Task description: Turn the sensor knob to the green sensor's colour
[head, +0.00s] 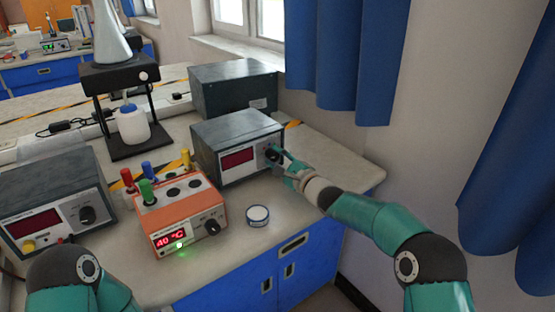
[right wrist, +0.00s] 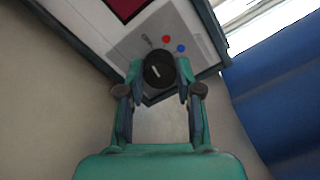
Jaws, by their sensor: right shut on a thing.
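The black sensor knob (right wrist: 158,70) sits on the front of a grey box (head: 237,133) with a dark red display. A short white mark shows on the knob's face. A red dot (right wrist: 166,39) and a blue dot (right wrist: 181,48) are on the panel beside it; no green dot is visible. My right gripper (head: 277,157) is shut on the knob, with one finger on each side in the right wrist view (right wrist: 158,84). The green sensor (head: 146,192) stands upright in the orange unit (head: 183,218), whose display reads 40 °C. My left gripper is out of view.
A red sensor (head: 127,179), a blue one (head: 147,170) and a yellow one (head: 186,158) also stand at the orange unit. A small round white-topped container (head: 257,216) is on the bench nearby. Another grey box (head: 42,216) stands left. Blue curtains (head: 345,55) hang behind right.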

